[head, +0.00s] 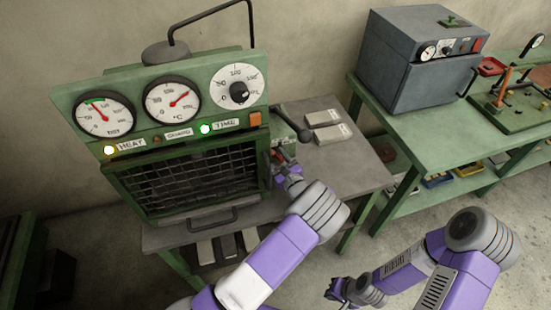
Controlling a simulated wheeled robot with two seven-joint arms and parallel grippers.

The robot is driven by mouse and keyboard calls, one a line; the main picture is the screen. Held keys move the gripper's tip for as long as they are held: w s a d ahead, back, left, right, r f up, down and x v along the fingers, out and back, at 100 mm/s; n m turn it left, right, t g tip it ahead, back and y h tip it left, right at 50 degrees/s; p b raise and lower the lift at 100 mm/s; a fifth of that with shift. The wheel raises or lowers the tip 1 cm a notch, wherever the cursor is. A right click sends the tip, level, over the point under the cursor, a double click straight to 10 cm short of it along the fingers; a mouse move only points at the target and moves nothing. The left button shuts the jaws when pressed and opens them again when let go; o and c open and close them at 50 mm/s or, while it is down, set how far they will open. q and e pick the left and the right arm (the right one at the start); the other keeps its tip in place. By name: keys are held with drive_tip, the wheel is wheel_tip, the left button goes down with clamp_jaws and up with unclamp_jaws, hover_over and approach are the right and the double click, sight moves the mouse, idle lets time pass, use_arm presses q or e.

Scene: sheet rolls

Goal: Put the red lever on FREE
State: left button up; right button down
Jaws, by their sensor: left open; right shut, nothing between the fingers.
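The green machine (185,135) stands on the bench at the left. A small red part (279,154), which looks like the red lever, shows at the machine's right side, partly hidden by my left gripper. No FREE mark is readable. My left gripper (281,164) is open at the machine's right side, close to the red part; I cannot tell whether it touches it. My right gripper (334,291) is shut and empty, low in front of the bench, away from the machine.
A dark lever with a ball end (303,135) sticks out just above my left gripper. A grey box machine (415,58) stands on a green table at the right.

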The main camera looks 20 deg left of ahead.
use_arm(q)
drive_tip(key=shift+w+a, duration=0.1)
drive_tip(key=shift+w, duration=0.05)
clamp_jaws()
